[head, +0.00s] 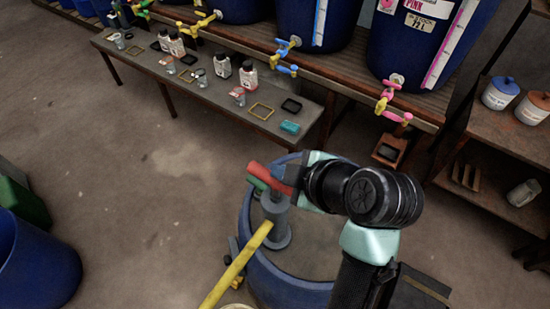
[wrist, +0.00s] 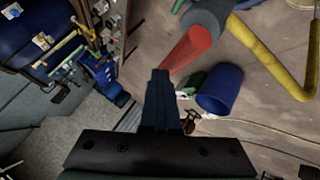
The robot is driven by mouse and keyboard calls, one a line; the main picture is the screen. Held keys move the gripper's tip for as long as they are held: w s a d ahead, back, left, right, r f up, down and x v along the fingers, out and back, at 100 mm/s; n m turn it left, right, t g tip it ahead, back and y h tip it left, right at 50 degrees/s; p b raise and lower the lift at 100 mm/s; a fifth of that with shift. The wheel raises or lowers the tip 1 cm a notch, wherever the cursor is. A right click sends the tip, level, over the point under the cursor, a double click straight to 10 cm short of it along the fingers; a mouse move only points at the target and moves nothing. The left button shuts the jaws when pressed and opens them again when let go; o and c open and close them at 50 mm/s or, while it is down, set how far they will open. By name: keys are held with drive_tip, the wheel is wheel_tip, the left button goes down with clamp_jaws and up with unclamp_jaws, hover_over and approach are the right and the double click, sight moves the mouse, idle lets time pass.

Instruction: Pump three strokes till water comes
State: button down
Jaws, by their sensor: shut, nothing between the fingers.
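The hand pump has a grey body (head: 276,222), a red handle (head: 270,179) and a yellow bent spout pipe (head: 236,264). The wrist view shows the red handle (wrist: 190,48), the grey pump top (wrist: 208,14) and the yellow pipe (wrist: 262,58). My gripper (head: 292,177) is shut and empty, its tips at the end of the red handle. In the wrist view the fingertips (wrist: 160,74) lie beside that end; I cannot tell whether they touch. No water shows. The pipe's outlet is cut off in the head view.
A low bench (head: 190,92) holds bottles, jars and small trays. Blue vats with coloured taps (head: 390,95) stand on a shelf behind it. Another blue barrel (head: 35,262) stands at the far left. A wooden shelf (head: 500,150) is at right. The floor between is clear.

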drive_tip(key=shift+s+f+b, duration=0.1)
drive_tip(key=shift+f+b, duration=0.9)
drive_tip(key=shift+f, duration=0.5)
idle(0.6)
drive_tip(key=shift+r, duration=0.15)
drive_tip(key=shift+r+p, duration=2.95)
drive_tip(key=shift+r, duration=0.6)
wheel_tip(320, 180, up, 6)
drive_tip(key=p, duration=0.5)
